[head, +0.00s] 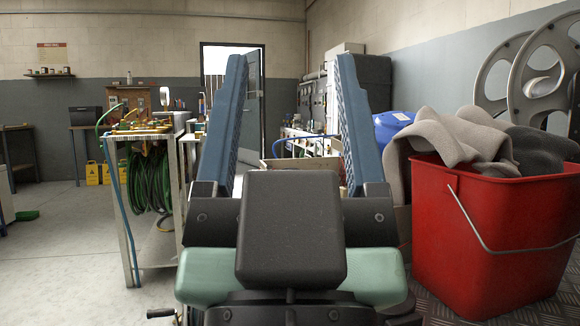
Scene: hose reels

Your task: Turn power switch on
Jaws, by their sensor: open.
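My gripper (291,65) fills the middle of the head view. Its two blue fingers point up and away from me, wide apart, with nothing between them. I cannot make out a power switch in this view. Dark wall-mounted equipment (314,96) shows at the back, between the fingers, but it is too small to tell whether a switch is on it. My gripper's dark body hides part of the area below.
A red bucket (490,235) with grey cloths (450,137) stands close on the right. A cart (133,268) with a coiled green hose (150,185) stands on the left. An open door (250,105) is behind.

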